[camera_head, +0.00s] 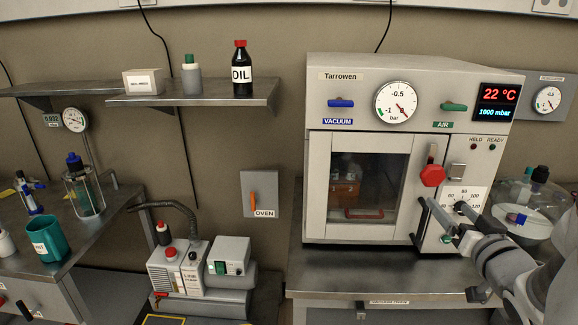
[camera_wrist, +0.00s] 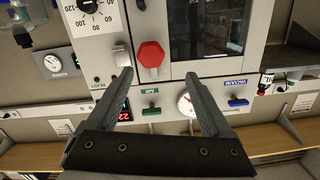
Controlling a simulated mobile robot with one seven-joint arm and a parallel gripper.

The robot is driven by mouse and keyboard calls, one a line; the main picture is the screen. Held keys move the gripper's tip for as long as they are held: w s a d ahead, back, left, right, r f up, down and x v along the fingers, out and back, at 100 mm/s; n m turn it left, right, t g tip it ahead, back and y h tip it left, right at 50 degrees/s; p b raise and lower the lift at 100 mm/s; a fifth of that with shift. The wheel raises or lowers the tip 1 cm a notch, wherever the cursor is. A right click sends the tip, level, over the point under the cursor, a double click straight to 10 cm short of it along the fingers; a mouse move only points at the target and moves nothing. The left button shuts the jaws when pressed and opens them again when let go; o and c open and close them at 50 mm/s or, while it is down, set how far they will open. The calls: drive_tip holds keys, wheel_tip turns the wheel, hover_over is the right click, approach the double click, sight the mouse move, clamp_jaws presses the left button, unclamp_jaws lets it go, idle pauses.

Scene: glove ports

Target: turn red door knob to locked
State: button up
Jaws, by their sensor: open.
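The red door knob (camera_head: 432,176) is a hexagonal knob on the right edge of the oven door, with a short grey piece above it. In the wrist view, which is upside down, the red knob (camera_wrist: 151,54) shows just beyond and between my fingertips. My gripper (camera_head: 445,204) is open and empty, in front of the oven's right side and a little below the knob. In the wrist view both fingers of my gripper (camera_wrist: 158,73) are spread and apart from the knob. I cannot tell the knob's lock state from any marking.
The vacuum oven (camera_head: 318,190) has a dark window, a pressure gauge (camera_head: 396,102), a blue VACUUM handle (camera_head: 341,103) and a green AIR handle (camera_head: 454,107). A temperature dial (camera_head: 463,205) sits close to my fingers. A glass vessel (camera_head: 530,215) stands to the right.

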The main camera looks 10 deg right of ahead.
sight(435, 179)
drive_tip(key=shift+t+h, duration=0.3)
drive_tip(key=shift+t, duration=0.1)
drive_tip(key=x, duration=0.5)
drive_tip(key=d+x, duration=0.1)
drive_tip(key=x, duration=0.9)
drive_tip(key=shift+s+d+f, duration=0.15)
drive_tip(key=shift+s+d, duration=0.05)
drive_tip(key=shift+d, duration=0.1)
drive_tip(key=shift+c, duration=0.3)
clamp_jaws()
